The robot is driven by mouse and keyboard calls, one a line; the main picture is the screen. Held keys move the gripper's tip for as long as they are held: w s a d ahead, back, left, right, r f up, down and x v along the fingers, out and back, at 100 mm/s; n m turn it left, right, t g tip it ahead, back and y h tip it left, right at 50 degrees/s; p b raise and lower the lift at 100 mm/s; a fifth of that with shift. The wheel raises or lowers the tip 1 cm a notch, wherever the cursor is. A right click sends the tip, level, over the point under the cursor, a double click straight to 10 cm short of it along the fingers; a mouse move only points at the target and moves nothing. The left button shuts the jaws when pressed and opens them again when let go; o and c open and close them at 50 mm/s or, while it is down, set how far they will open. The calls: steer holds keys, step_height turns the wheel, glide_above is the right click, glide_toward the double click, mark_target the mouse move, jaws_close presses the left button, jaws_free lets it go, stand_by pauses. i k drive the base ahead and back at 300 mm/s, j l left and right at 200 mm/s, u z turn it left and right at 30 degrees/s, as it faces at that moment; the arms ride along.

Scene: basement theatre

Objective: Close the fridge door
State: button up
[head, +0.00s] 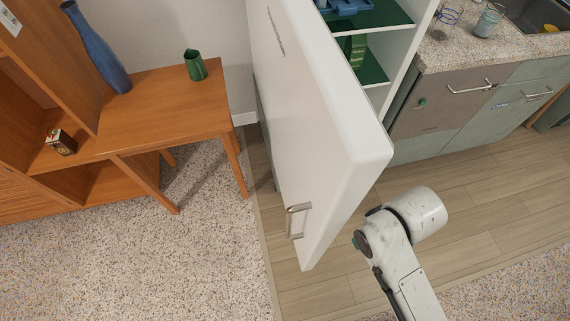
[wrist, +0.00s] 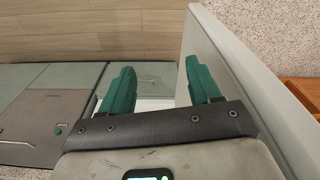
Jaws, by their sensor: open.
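The white fridge door (head: 315,130) stands wide open in the head view, its outer face and metal handle (head: 298,221) turned left. The fridge (head: 400,75) is partly hidden behind it, with green shelves showing. In the wrist view the door (wrist: 240,65) is a pale slanting panel on the right. My gripper (wrist: 160,88) shows there with two green fingers spread apart and nothing held between them. The right finger is close to the door; I cannot tell whether it touches. In the head view my arm is right of the door, on its inner side, and the fingers cannot be made out.
A wooden table (head: 170,95) with a green cup (head: 195,65) and a blue vase (head: 95,45) stands left of the door. Grey-green cabinets (head: 450,110) under a speckled counter (head: 490,48) are on the right. The wooden floor (head: 470,190) before them is clear.

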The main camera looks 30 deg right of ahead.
mark_target(330, 144)
steer(key=j+z, duration=0.15)
steer(key=z, duration=0.3)
steer(key=k+j+z, duration=0.1)
steer(key=z, duration=0.35)
steer(key=k+j+z, duration=0.1)
steer(key=z, duration=0.35)
steer(key=k+j+z, duration=0.1)
steer(key=z, duration=0.3)
steer(key=k+z, duration=0.15)
steer(key=z, duration=0.3)
steer(key=k+z, duration=0.1)
steer(key=z, duration=0.35)
steer(key=k+j+z, duration=0.1)
steer(key=k+z, duration=0.3)
steer(key=k+j+u, duration=0.1)
steer(key=u, duration=1.2)
steer(key=j+u, duration=0.1)
steer(key=u, duration=0.35)
steer(key=j+u, duration=0.1)
steer(key=u, duration=0.8)
steer(key=j+u, duration=0.1)
steer(key=u, duration=0.8)
steer(key=l, duration=0.35)
steer(key=k+l, duration=0.1)
steer(key=l, duration=0.25)
steer(key=u, duration=0.05)
